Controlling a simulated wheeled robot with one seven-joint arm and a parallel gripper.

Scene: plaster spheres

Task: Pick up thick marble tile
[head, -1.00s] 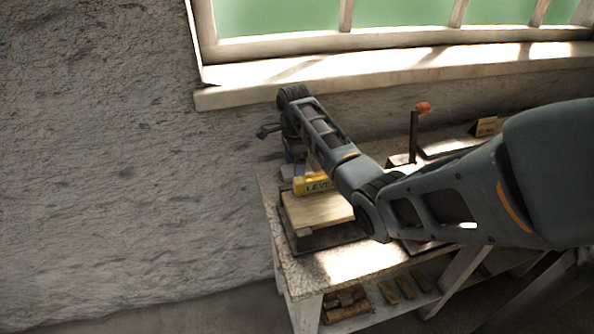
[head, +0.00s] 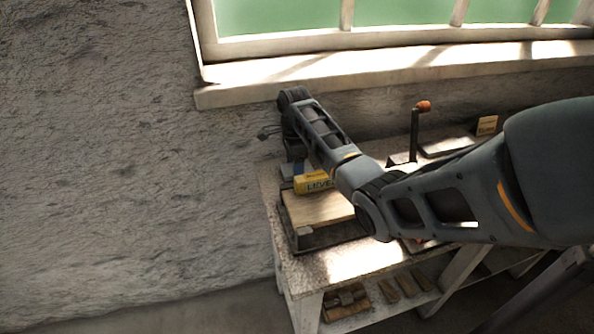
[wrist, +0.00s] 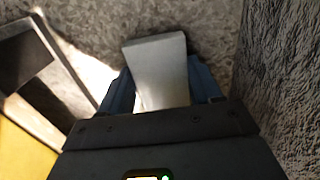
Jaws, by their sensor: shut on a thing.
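The thick marble tile (wrist: 158,62) is a pale grey-white slab in the wrist view, standing out lengthwise between my two blue fingers. My gripper (wrist: 162,88) is shut on it, with a finger against each side. In the head view my gripper (head: 297,168) is at the far left end of the workbench, close to the wall and mostly behind my wrist. I cannot make out the tile clearly there, nor whether it is clear of the bench top.
The rough wall (wrist: 278,70) is close on the right in the wrist view. A dark post with an orange top (head: 414,132) stands farther right on the workbench (head: 345,265).

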